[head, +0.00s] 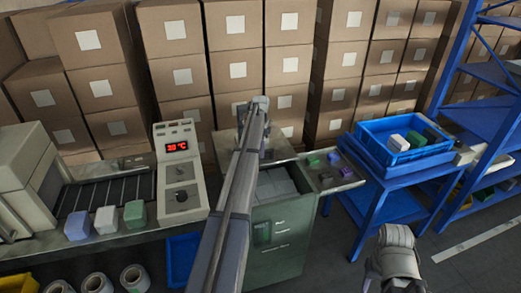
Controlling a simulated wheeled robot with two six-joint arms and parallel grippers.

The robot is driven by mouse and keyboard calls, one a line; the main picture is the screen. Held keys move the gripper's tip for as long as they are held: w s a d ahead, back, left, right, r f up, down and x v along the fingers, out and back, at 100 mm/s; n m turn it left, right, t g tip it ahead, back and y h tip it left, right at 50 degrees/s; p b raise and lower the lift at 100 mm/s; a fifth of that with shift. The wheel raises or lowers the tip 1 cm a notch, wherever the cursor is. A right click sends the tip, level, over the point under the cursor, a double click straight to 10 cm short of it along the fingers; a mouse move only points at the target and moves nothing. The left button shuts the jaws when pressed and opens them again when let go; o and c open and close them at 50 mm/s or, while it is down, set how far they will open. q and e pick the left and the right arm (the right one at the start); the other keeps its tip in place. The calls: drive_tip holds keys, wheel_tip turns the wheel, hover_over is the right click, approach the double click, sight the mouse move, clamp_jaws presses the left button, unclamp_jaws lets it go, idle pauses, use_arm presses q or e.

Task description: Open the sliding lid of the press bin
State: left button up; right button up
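The press bin (286,246) is a grey-green cabinet in the middle of the head view. Part of its top shows an opening with grey contents (277,183). A pale flat panel (279,150) lies behind the opening; I cannot tell for sure whether it is the sliding lid. My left arm crosses in front of the bin and hides its left side. My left gripper (256,104) is at the far end of that arm, beyond the bin's top; its fingers are too small to read. My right gripper (392,262) is low at the right, apart from the bin, its fingers unclear.
A ledge (348,184) with small green and purple pieces is right of the bin. A blue tray (370,151) with blocks stands on a blue table. At left are a conveyor (105,196), several blocks and a control box (181,200). Stacked cartons (236,71) close off the back.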

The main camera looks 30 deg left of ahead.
use_arm(q)
wheel_tip(320, 180, up, 8)
drive_tip(key=p, duration=0.8)
drive_tip(key=shift+f, duration=0.1)
drive_tip(key=shift+d, duration=0.15)
drive_tip(key=s+d+n, duration=0.1)
drive_tip(key=s+d, duration=0.5)
drive_tip(key=d, duration=0.8)
drive_tip(key=s+d+n, duration=0.1)
drive_tip(key=s+d, duration=0.4)
drive_tip(key=d, duration=0.8)
drive_tip(key=s+d+n, duration=0.1)
drive_tip(key=s+d, duration=0.8)
drive_tip(key=s, duration=0.3)
drive_tip(key=s+d+n+y, duration=0.1)
drive_tip(key=s+d, duration=0.9)
drive_tip(key=s, duration=0.2)
drive_tip(key=shift+s+d, duration=0.2)
drive_tip(key=shift+d, duration=0.05)
